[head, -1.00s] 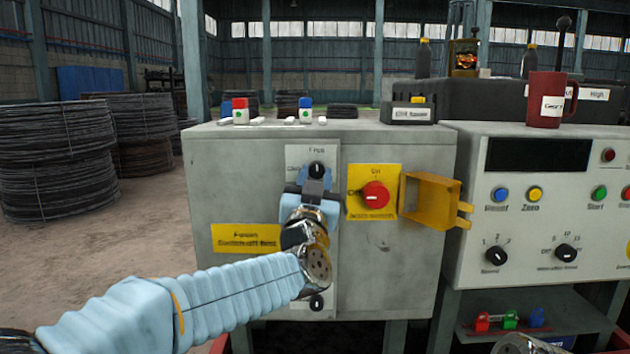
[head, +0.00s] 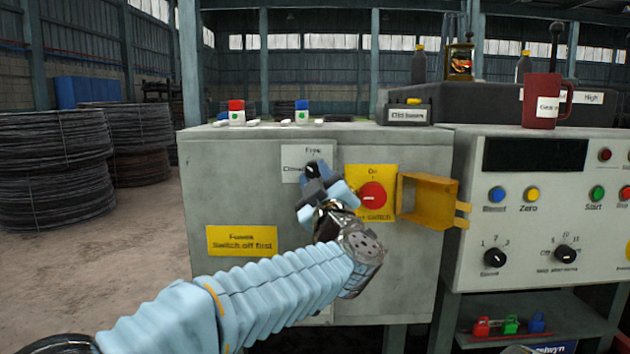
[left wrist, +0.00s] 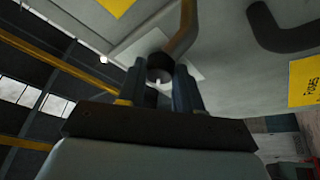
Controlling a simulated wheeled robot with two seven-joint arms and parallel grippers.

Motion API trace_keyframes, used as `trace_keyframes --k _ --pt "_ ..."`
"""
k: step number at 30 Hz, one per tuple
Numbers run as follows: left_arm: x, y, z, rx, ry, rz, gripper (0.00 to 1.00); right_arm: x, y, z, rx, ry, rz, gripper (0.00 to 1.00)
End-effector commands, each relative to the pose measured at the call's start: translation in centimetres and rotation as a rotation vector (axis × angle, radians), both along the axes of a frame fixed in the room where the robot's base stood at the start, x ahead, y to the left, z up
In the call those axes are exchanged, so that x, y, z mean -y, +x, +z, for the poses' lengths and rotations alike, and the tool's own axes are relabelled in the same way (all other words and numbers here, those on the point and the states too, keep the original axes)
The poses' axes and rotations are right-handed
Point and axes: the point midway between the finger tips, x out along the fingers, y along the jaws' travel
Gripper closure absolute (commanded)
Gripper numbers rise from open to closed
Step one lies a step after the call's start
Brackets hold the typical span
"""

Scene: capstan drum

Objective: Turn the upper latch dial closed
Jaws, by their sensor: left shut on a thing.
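The upper latch dial (head: 312,169) is a small black knob on a white plate (head: 291,163) at the top of the grey cabinet door. My left gripper (head: 316,182) is shut on it, tilted, with the wrist down and to the right. In the left wrist view the dark round knob (left wrist: 160,68) sits between the two finger tips (left wrist: 160,80). The fingers hide much of the dial in the head view, so I cannot read its pointer. My right gripper is not in view.
A red switch (head: 372,196) on a yellow plate sits just right of my left wrist, with an open yellow cover (head: 427,198) beside it. A yellow fuse sign (head: 241,241) is at lower left. In the left wrist view a curved handle (left wrist: 184,30) passes close by the knob.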

Motion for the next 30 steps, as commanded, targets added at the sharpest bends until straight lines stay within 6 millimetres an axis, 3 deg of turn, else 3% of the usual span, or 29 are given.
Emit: trace_keyframes --k 15,30 --pt "0.4 0.0 0.5 -0.001 -0.465 0.001 0.96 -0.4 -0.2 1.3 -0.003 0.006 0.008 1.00" --pt "0.4 0.0 0.6 -0.001 -0.694 0.002 0.96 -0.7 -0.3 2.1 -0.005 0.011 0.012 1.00"
